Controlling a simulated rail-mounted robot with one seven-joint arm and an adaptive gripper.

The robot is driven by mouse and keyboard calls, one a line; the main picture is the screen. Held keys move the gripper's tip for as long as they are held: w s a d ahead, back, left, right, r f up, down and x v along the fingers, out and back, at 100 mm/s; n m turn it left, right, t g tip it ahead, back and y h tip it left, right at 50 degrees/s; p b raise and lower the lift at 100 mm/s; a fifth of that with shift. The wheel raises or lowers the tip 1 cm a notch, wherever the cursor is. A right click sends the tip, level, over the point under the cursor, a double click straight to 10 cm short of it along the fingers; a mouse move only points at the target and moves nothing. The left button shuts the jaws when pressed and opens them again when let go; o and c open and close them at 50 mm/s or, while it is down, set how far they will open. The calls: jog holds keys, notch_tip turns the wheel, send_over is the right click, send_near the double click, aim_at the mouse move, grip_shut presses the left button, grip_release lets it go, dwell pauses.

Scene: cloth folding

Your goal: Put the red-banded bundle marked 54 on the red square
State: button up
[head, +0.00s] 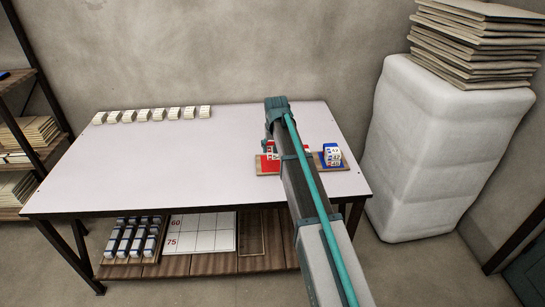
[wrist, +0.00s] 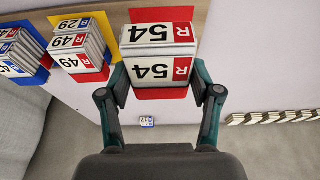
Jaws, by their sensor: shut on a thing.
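In the wrist view, my gripper (wrist: 161,80) is shut on the white bundle marked 54 (wrist: 155,70), which has red R labels. One finger is on each side of it.
Several white bundles (head: 158,114) line the table's far left. The table's (head: 170,160) middle is clear. A wrapped block (head: 430,140) stands at right.

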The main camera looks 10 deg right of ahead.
send_over(272, 162)
jog(key=f, duration=0.4)
jog(key=s+f, duration=0.1)
jog(key=shift+f+p, duration=0.75)
jog(key=shift+f, duration=1.25)
jog(key=shift+f, duration=0.1)
jog(key=o, duration=1.2)
jog(key=shift+c, duration=0.2)
jog(key=b+v, duration=0.1)
jog(key=v, duration=1.1)
jog(key=shift+a, duration=0.1)
